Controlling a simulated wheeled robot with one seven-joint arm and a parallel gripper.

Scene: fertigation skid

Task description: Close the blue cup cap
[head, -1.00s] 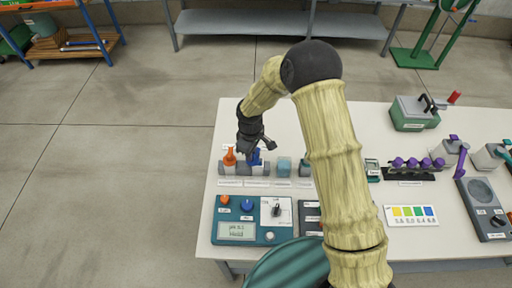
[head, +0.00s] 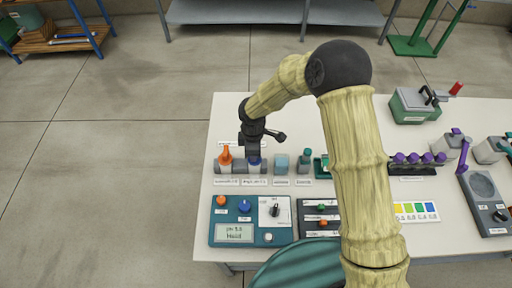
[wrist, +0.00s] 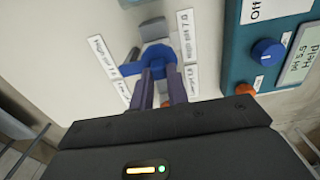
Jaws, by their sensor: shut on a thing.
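The blue cup cap (head: 254,161) is at the second place in the row of cups on the white table, right of the orange one. It looks low over its cup, but my gripper hides much of it in the head view. In the wrist view the blue cap (wrist: 158,56) lies at my fingertips, with blue parts showing beyond and to the left of them. My gripper (wrist: 160,78) points down with its two dark fingers close together on the blue cap. I cannot tell whether the cap is fully seated.
An orange cap (head: 226,154) stands upright close to the left. A teal meter box (head: 240,232) with knobs lies in front.

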